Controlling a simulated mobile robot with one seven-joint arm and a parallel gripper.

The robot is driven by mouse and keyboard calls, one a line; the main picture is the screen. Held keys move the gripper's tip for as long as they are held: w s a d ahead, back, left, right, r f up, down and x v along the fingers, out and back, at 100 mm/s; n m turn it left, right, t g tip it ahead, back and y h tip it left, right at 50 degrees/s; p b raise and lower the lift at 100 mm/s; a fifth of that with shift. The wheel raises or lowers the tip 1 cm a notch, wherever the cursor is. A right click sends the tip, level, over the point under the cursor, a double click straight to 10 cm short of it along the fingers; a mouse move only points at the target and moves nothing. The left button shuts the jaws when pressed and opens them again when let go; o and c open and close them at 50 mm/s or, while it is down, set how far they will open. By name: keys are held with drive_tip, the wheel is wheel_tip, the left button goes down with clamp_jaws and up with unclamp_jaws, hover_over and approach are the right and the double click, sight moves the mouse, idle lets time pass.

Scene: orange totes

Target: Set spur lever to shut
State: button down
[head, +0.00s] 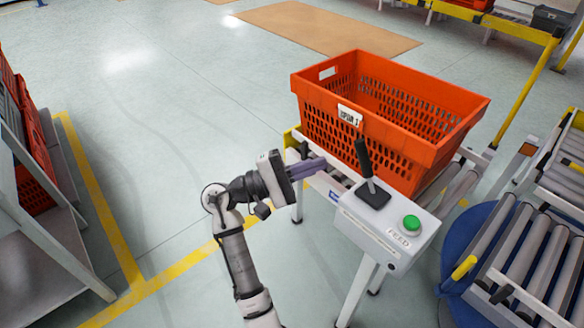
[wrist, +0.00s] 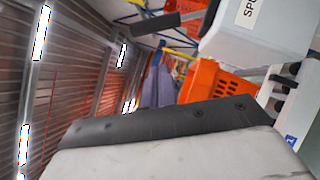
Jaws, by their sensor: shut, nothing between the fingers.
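The spur lever (head: 364,160) is a black handle rising from a dark square base on a light grey control box (head: 350,216). Its handle leans up and slightly left, toward the orange tote behind it. In the wrist view, a black handle (wrist: 155,25) sticks out left from the grey box (wrist: 250,35), whose label is partly cut off. My gripper (head: 322,164) is left of the lever, with its purple fingers together and pointing at the lever. A gap shows between fingertips and handle. Markings for the lever's positions cannot be read.
A green FEED button (head: 411,222) sits on the box, right of the lever. An orange tote (head: 320,110) with a label stands on rollers close behind. A blue turntable (head: 455,270) with rollers is at right. A grey shelf (head: 70,250) with totes is at left. Open floor lies between.

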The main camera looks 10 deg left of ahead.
sight(366, 167)
drive_tip(key=d+r, duration=0.1)
drive_tip(key=d+p, duration=0.1)
drive_tip(key=d, duration=0.1)
drive_tip(key=d+r, duration=0.1)
drive_tip(key=d, duration=0.1)
drive_tip(key=shift+s+d+r+p, duration=0.15)
drive_tip(key=shift+s+r+p, duration=0.05)
drive_tip(key=shift+r+p, duration=0.1)
